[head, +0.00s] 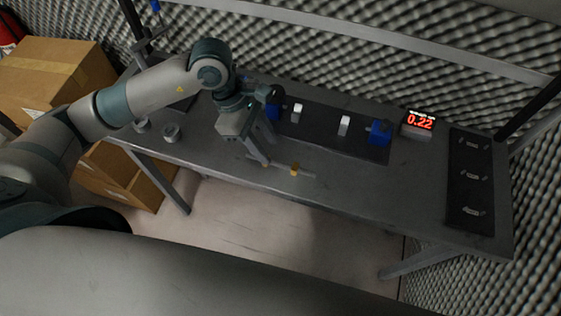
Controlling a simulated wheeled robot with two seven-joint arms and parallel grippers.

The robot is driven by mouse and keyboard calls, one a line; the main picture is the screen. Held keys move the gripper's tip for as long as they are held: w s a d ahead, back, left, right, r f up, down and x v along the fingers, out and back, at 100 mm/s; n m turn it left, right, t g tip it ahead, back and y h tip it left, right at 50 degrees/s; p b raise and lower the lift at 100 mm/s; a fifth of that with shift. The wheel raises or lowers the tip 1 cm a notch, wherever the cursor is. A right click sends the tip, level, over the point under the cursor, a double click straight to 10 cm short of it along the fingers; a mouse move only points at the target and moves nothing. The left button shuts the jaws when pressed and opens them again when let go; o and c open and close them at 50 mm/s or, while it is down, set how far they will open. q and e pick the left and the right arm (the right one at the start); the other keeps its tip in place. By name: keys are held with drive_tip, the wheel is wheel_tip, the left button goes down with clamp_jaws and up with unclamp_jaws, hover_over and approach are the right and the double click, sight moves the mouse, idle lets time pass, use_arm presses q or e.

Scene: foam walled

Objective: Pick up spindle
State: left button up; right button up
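A thin grey rod with yellow-orange bands, which looks like the spindle (295,169), lies near the front edge of the grey table (345,186) in the head view. My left gripper (272,154) points down at the left part of this rod. Its two fingers look spread apart, with one fingertip close to the rod's left band. I cannot tell whether that finger touches the rod. The gripper partly hides the table behind it. My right gripper is not in view.
Behind the rod, a dark plate (320,134) carries blue blocks (380,132) and white pieces (344,125). A red display (419,122) reads 0.22. A black mat (470,181) with small metal parts lies at right. Round grey pieces (171,133) stand at left. Cardboard boxes (55,78) are beyond.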

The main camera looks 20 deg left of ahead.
sight(279, 162)
use_arm(q)
drive_tip(key=shift+s+d+f+p, duration=0.15)
drive_tip(key=shift+d+f+p, duration=0.35)
drive_tip(key=shift+p, duration=0.2)
drive_tip(key=p+x, duration=0.1)
drive_tip(key=x, duration=0.1)
drive_tip(key=shift+s+d+f+p, duration=0.1)
drive_tip(key=shift+d+f+p, duration=0.2)
drive_tip(key=shift+d+f, duration=0.15)
drive_tip(key=shift+f, duration=0.4)
clamp_jaws()
